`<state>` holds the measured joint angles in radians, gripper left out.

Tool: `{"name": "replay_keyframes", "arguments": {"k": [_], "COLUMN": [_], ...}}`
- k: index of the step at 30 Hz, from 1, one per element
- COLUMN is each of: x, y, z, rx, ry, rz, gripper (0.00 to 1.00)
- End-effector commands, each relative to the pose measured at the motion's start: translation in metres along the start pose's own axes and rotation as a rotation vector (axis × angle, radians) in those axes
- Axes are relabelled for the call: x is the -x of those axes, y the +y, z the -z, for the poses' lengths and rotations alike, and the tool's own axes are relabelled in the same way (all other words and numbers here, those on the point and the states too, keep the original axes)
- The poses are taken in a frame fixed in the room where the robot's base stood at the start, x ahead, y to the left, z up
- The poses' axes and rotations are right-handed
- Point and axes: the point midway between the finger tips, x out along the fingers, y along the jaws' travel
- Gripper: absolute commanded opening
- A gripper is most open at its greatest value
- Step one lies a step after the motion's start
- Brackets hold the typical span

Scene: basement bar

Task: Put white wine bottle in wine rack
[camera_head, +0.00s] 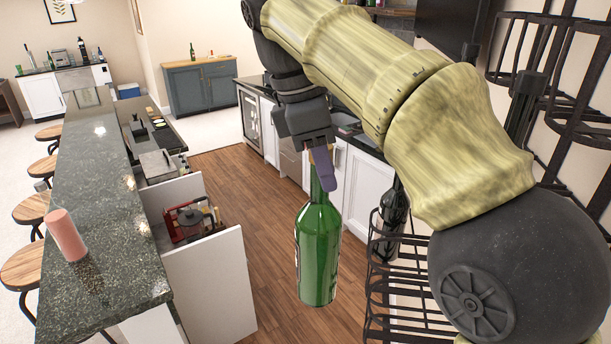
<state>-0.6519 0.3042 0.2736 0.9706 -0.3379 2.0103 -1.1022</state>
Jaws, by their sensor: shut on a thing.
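A green glass bottle (318,255) hangs nearly upright from my gripper (322,165), which is shut on its neck. The bottle is in the middle of the head view, above the wooden floor and touching nothing else. A black metal wine rack (385,300) stands just right of the bottle, with curved horizontal bars. A dark bottle (393,208) shows in the rack. Taller parts of the rack (545,85) rise at the upper right. My arm hides much of the middle of the rack.
A dark stone counter (90,200) with a pink cylinder (66,235) runs along the left, with stools beyond. A drawer (205,270) below it stands open, holding a pot and a red item. White cabinets (365,190) line the back right. Wooden floor (245,185) between is clear.

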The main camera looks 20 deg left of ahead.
Motion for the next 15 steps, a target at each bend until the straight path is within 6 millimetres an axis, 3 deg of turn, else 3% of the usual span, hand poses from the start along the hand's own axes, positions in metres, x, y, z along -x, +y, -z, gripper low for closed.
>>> {"name": "replay_keyframes", "arguments": {"k": [15], "x": [-0.023], "y": [-0.011], "z": [-0.094], "rx": [-0.011], "ry": [-0.001], "rz": [-0.002], "gripper": [0.0]}}
